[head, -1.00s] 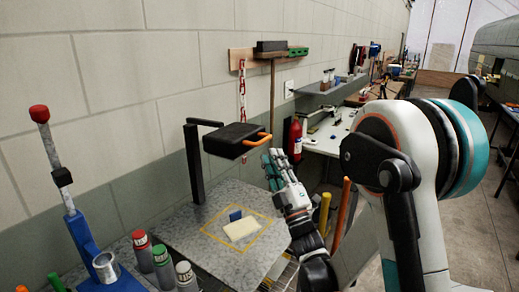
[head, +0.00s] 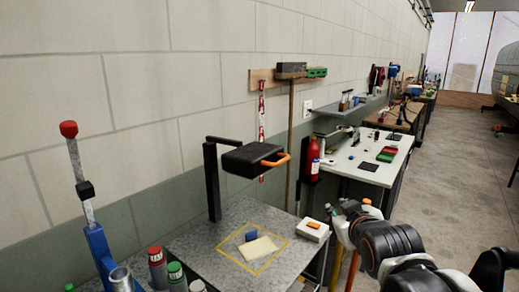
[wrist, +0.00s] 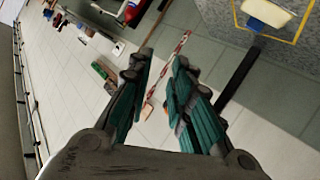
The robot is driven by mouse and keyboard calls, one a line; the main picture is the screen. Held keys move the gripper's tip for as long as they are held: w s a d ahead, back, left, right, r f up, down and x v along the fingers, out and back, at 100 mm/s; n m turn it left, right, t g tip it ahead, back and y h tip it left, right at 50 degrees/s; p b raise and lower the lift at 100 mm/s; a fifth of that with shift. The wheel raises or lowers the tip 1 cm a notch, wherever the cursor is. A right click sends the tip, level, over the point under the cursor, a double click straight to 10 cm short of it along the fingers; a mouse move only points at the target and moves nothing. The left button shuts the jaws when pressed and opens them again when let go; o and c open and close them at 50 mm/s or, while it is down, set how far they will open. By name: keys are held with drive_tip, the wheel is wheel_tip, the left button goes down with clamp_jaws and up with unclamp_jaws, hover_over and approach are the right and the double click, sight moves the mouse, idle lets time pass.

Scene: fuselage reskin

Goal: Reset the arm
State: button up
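My gripper (wrist: 164,57) shows in the wrist view with its two teal-padded fingers apart and nothing between them. In the head view my arm is low at the right, beside the metal-topped table (head: 204,246). My fingers cannot be made out clearly there. In the wrist view the wall and floor show tilted behind the fingers.
A black press-like stand (head: 212,180) with an orange handle rises behind. A white box (head: 313,231) sits at the table's right corner. A red extinguisher (head: 313,158) hangs beyond.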

drive_tip(key=s+f+m+g, duration=0.2)
drive_tip(key=s+f+g, duration=0.1)
drive_tip(key=s, duration=0.7)
drive_tip(key=s+f+m+g, duration=0.2)
drive_tip(key=s+f, duration=0.3)
drive_tip(key=s, duration=0.5)
drive_tip(key=shift+d+g, duration=0.25)
drive_tip(key=shift+g, duration=0.55)
